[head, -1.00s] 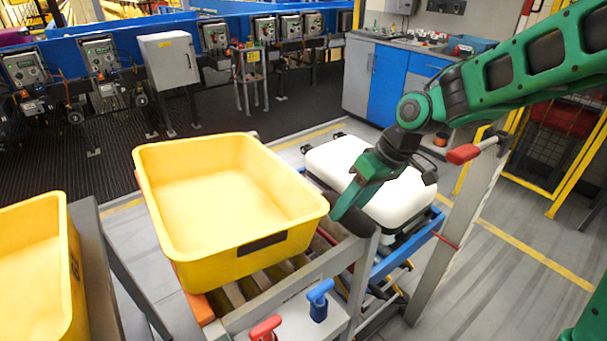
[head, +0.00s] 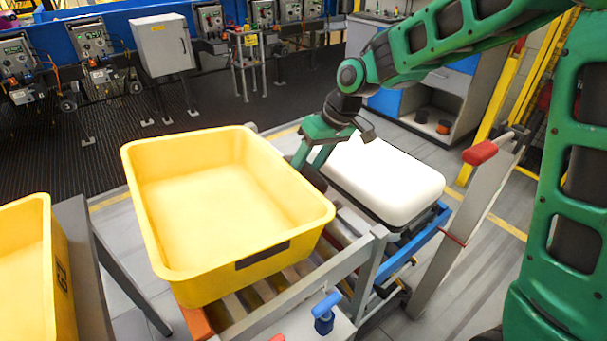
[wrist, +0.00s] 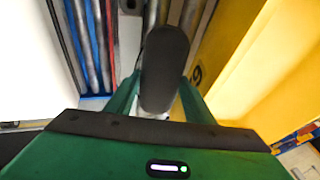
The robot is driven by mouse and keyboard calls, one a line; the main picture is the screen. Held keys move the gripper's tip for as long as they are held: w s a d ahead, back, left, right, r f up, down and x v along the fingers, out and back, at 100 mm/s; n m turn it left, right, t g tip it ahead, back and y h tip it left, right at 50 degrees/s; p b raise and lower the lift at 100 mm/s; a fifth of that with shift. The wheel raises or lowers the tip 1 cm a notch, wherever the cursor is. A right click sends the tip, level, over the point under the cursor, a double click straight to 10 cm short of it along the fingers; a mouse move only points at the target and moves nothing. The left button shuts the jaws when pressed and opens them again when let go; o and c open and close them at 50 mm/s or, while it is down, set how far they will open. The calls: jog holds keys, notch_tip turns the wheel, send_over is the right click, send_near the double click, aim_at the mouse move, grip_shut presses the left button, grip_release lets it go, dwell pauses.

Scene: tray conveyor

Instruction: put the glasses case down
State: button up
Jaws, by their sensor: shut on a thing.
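The glasses case (wrist: 166,68) is a dark, rounded, elongated object between the two green fingers of my gripper (wrist: 158,108) in the wrist view. My gripper (head: 308,166) is shut on it. In the head view my gripper points down in the gap between the yellow tray and the white-topped case. The dark glasses case (head: 314,179) shows only partly there, below the fingers and beside the tray's right rim. In the wrist view rollers and rails lie beyond it. I cannot tell whether it touches anything below.
The empty yellow tray (head: 128,190) sits on the roller conveyor (head: 250,301). The white case (head: 395,180) stands close to my gripper's right on a blue-railed frame. Another yellow tray (head: 62,270) is at far left. A grey post with a red handle (head: 480,153) stands at right.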

aim_at(309, 169)
jog(key=f, duration=0.3)
jog(key=shift+w+a+f, duration=0.15)
jog(key=shift+w, duration=0.1)
jog(key=shift+f, duration=0.15)
jog(key=shift+f, duration=0.25)
jog(key=o, duration=1.1)
jog(key=shift+d+f, duration=0.1)
jog(key=shift+d, duration=0.1)
jog(key=shift+d, duration=0.1)
